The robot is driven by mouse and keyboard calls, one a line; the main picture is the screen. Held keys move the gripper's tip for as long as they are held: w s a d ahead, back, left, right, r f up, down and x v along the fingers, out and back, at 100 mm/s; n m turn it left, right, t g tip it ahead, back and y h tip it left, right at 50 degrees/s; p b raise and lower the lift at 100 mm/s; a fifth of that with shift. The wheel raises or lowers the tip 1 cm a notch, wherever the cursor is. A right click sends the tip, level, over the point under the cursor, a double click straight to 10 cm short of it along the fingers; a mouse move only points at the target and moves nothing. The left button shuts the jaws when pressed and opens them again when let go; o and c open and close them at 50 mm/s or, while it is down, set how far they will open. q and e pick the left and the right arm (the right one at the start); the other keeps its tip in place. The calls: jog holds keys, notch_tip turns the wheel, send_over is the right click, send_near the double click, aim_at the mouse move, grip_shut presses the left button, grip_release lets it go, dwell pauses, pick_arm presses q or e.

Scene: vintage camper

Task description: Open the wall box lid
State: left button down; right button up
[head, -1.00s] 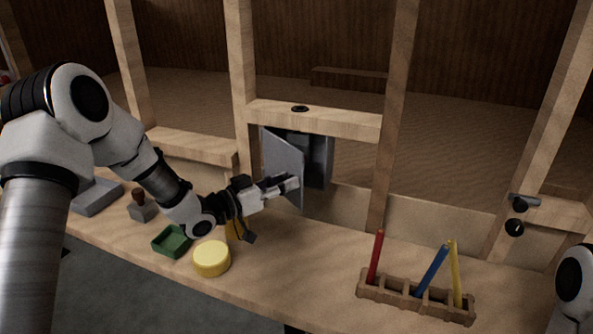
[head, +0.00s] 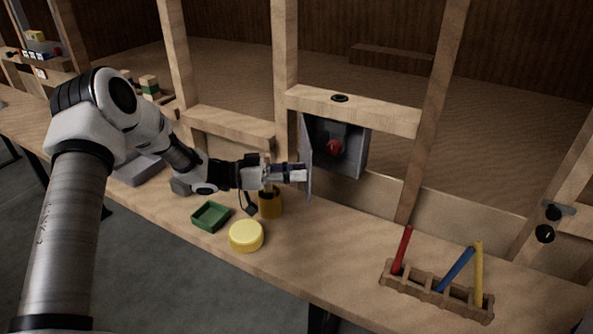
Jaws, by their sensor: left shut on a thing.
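The grey wall box (head: 352,150) is fixed in the wooden frame, below a crosspiece. Its lid (head: 306,158) is hinged at the left and stands swung wide out from the box, seen nearly edge-on. A red knob (head: 334,147) shows inside the open box. My left gripper (head: 303,173) is at the lid's left side and is shut on the lid; its fingertips are partly hidden at the lid. My right gripper is not in view.
On the bench below stand a green tray (head: 211,217), a yellow round lid (head: 246,236) and an amber jar (head: 270,203). A wooden rack (head: 437,291) with red, blue and yellow sticks stands at the right. Bench space between the jar and rack is clear.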

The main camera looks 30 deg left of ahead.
pick_arm(q)
jog(key=shift+r, duration=0.1)
jog(key=c, duration=0.8)
grip_release()
jog(key=shift+w, duration=0.1)
notch_tip(320, 180, up, 10)
jog(key=shift+f, duration=0.1)
